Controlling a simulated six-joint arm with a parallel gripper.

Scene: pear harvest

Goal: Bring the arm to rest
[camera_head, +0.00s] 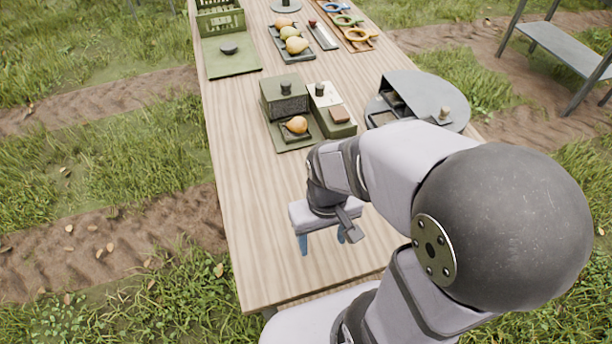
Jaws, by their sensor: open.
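My gripper (322,245) hangs over the near part of the wooden table (245,205), its two blue fingers apart and pointing down. Nothing shows between the fingers. My arm is bent and comes in from the lower right, covering the table's near right side. Whether the fingertips touch the table I cannot tell. A pear (297,125) lies on a small dark plate in front of a green box (284,97), beyond my gripper.
A grey round-ended container (425,93) stands right of the box. Farther back are a tray of pears (276,38), ring-handled tools (351,20), a green crate (222,20) and a green board (232,62). The table's near left is clear.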

